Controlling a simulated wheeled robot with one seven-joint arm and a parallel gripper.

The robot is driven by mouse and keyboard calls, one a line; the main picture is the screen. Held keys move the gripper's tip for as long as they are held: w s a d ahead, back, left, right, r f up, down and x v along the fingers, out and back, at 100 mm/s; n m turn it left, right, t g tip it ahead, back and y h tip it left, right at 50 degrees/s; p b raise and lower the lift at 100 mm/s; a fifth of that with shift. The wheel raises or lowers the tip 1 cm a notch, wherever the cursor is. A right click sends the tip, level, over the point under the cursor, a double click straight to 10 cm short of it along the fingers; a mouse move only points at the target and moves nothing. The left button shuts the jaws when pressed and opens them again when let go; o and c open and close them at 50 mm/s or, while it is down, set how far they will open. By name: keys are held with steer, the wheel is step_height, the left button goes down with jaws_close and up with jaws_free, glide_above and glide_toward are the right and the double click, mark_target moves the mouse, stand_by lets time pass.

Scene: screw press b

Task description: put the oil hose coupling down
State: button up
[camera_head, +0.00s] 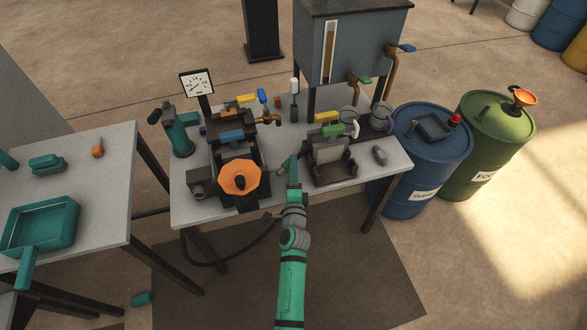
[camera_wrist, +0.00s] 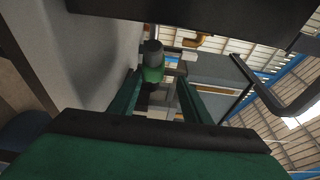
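My gripper (camera_head: 287,165) is over the front part of the middle table, between the orange-funnelled press and the grey fixture. In the wrist view its two green fingers (camera_wrist: 160,80) stand apart. A small piece with a grey top and green lower part (camera_wrist: 152,65) shows between or beyond the fingertips, with a gap on the right. I cannot tell whether it is the coupling. A black hose (camera_head: 225,258) loops below the table's front edge. Its upper end, near my wrist (camera_head: 270,217), is small and partly hidden by my arm, so the coupling is not clear.
The press with an orange funnel (camera_head: 239,177) stands close left of my gripper. A grey fixture (camera_head: 330,158) stands close right. A grey tank (camera_head: 350,45) is behind. Blue (camera_head: 430,150) and green (camera_head: 495,145) drums stand right. Bare tabletop (camera_head: 378,172) shows at the right.

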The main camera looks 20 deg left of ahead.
steer(key=shift+r, duration=0.15)
steer(key=shift+s+r, duration=0.1)
steer(key=shift+r, duration=0.45)
steer(key=v, duration=1.2)
steer(key=s+d+f+n+h, duration=0.3)
steer(key=s+d, duration=0.3)
steer(key=s, duration=0.4)
steer(key=s+d+r+n+h, duration=0.1)
steer(key=s+d+r+n, duration=0.2)
steer(key=s, duration=0.4)
steer(key=s+d+r+n+g+h, duration=0.1)
steer(key=s+d+r+n, duration=0.1)
steer(key=s, duration=0.6)
steer(key=s+d+r+n, duration=0.3)
steer(key=s+n, duration=0.3)
steer(key=s, duration=0.2)
steer(key=shift+s+d+r+g+h, duration=0.3)
steer(key=shift+r+h, duration=0.1)
steer(key=shift+r, duration=0.1)
